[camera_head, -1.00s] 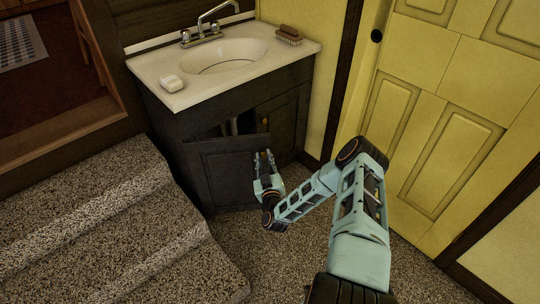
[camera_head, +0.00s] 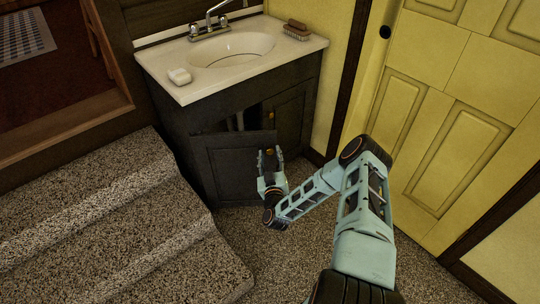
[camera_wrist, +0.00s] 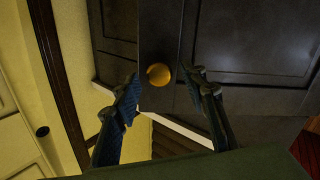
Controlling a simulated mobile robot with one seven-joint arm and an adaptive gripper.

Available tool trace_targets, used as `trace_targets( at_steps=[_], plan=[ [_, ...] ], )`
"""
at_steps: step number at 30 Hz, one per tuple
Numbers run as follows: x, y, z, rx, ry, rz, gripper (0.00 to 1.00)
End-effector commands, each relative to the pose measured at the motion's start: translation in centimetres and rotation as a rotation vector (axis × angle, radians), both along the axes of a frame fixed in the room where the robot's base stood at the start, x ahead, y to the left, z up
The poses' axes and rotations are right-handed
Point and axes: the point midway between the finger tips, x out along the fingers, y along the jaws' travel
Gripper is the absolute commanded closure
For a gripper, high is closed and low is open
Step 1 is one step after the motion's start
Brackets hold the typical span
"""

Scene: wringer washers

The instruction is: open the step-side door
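The step-side door (camera_head: 232,172) is the dark left door of the sink cabinet, beside the carpeted steps. It stands ajar, with a dark gap above its top edge showing a pale pipe inside. Its round brass knob (camera_head: 270,152) is near the upper right corner. My gripper (camera_head: 270,154) is in front of the knob with its fingers apart. In the wrist view the knob (camera_wrist: 159,74) shows between and just beyond the open fingertips (camera_wrist: 164,80). No contact with the knob is visible.
The cabinet's right door (camera_head: 288,118) looks shut. Carpeted steps (camera_head: 110,205) rise close on the left. A yellow panelled door (camera_head: 440,120) and wall stand on the right. Soap (camera_head: 180,76) and a brush (camera_head: 297,30) lie on the sink top. Carpet is clear before the cabinet.

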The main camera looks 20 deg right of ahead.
Motion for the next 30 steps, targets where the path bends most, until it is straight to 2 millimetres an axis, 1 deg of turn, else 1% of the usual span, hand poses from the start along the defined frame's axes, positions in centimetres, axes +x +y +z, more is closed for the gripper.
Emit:
trace_targets(
  at_steps=[7,11,14,21,24,27,30],
  plan=[
    [-0.1,0.1,0.0,0.0,0.0,0.001,0.61],
    [-1.0,0.3,0.0,0.0,0.001,0.002,0.61],
    [-2.7,0.7,0.0,0.0,0.002,0.003,0.61],
    [-7.8,1.9,-0.1,0.001,0.003,0.004,0.61],
    [-9.5,2.2,0.0,0.0,0.002,0.003,0.61],
    [-10.8,2.5,-0.1,0.0,0.002,0.003,0.61],
    [-11.5,2.6,0.0,0.0,0.0,0.001,0.61]
  ],
)
